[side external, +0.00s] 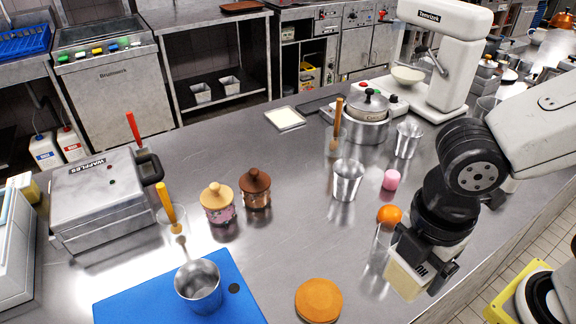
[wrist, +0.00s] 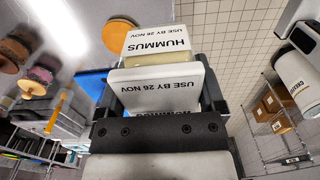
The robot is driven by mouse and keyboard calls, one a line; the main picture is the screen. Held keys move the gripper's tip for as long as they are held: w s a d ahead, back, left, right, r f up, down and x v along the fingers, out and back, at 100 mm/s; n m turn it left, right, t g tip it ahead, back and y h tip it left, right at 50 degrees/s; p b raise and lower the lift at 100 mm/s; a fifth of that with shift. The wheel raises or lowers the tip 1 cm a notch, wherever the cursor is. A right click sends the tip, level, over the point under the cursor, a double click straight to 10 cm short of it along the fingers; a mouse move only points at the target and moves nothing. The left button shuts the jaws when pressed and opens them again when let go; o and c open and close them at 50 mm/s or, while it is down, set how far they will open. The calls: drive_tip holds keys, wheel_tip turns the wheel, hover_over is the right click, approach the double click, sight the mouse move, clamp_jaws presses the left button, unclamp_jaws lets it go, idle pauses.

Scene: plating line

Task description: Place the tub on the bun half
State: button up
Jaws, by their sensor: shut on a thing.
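The white hummus tub (side external: 404,281) is held in my gripper (side external: 418,262), raised at the right of the counter and tilted in the side view. An orange-brown disc, which looks like the bun half (wrist: 119,34), shows at upper left in the wrist view.
A blue board (side external: 130,299) with a metal cup (side external: 198,286) lies left of the bun half. An orange (side external: 389,215), a pink piece (side external: 391,180) and another metal cup (side external: 346,180) stand behind. Two lidded jars (side external: 217,206) (side external: 256,190) stand mid-counter. Bare counter surrounds the bun half.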

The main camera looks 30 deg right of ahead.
drive_tip(key=shift+s+d+f, duration=0.1)
drive_tip(key=shift+s+d, duration=0.15)
drive_tip(key=shift+s, duration=0.2)
drive_tip(key=shift+s+d, duration=0.2)
drive_tip(key=shift+s, duration=0.25)
drive_tip(key=w+a+f, duration=0.4)
drive_tip(key=w+a, duration=0.1)
drive_tip(key=w, duration=0.3)
approach(320, 297)
drive_tip(key=shift+s+d+f, duration=0.25)
drive_tip(key=shift+s+f, duration=0.05)
drive_tip(key=shift+w+a+f, duration=0.1)
drive_tip(key=shift+w+f, duration=0.05)
drive_tip(key=shift+f, duration=0.1)
drive_tip(key=shift+f, duration=0.1)
drive_tip(key=shift+w+a+f, duration=0.1)
drive_tip(key=shift+w+f, duration=0.05)
drive_tip(key=shift+w, duration=0.05)
drive_tip(key=shift+f, duration=1.55)
